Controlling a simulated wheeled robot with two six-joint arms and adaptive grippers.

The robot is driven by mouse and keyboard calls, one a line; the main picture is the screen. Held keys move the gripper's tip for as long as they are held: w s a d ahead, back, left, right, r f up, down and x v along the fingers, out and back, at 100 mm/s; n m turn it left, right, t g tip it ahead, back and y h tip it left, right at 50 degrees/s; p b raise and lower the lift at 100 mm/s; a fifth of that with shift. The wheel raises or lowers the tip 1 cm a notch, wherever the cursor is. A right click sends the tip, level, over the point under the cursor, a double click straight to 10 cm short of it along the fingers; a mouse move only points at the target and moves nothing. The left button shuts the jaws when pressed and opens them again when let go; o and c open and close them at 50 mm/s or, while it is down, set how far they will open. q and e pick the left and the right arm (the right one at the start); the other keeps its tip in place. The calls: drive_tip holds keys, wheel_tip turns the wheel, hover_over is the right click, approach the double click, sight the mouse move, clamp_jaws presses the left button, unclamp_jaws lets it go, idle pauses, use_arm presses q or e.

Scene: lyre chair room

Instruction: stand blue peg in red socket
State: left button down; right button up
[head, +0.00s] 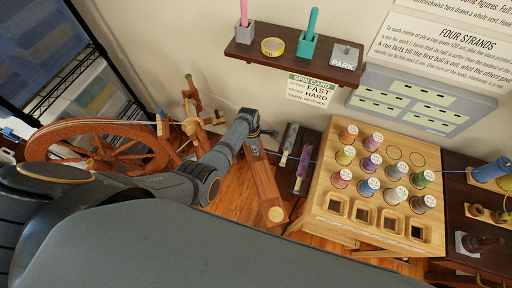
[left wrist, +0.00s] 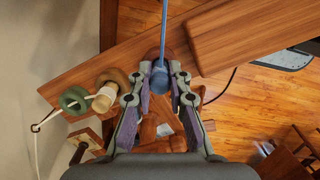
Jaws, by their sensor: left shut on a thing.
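My left gripper (head: 262,134) is at the end of the arm that reaches in from the left, above the spinning wheel's wooden plank. In the left wrist view my left gripper (left wrist: 160,82) is shut on a blue, rounded piece, which I take for the blue peg (left wrist: 159,76). A thin blue strand (left wrist: 164,25) runs from it to the top edge; in the head view a blue line runs right from the gripper. I cannot make out a red socket. A pink peg (head: 244,12) stands in a grey socket (head: 244,34), and a teal peg (head: 312,22) in a teal socket (head: 306,46).
The dark wall shelf (head: 290,58) also bears a yellow ring (head: 272,46) and a grey PARK block (head: 345,56). The spinning wheel (head: 95,145) stands left. A wooden spool table (head: 327,215) with several coloured spools stands right. A dark side table is at the far right.

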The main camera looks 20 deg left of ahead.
use_arm(q)
drive_tip(key=shift+f, duration=0.25)
drive_tip(key=c, duration=1.2)
unclamp_jaws()
drive_tip(key=shift+r, duration=0.1)
drive_tip(key=r, duration=0.4)
drive_tip(key=a+r, duration=0.1)
drive_tip(key=r, duration=0.6)
drive_tip(key=shift+s+a+r, duration=0.2)
drive_tip(key=shift+r, duration=0.15)
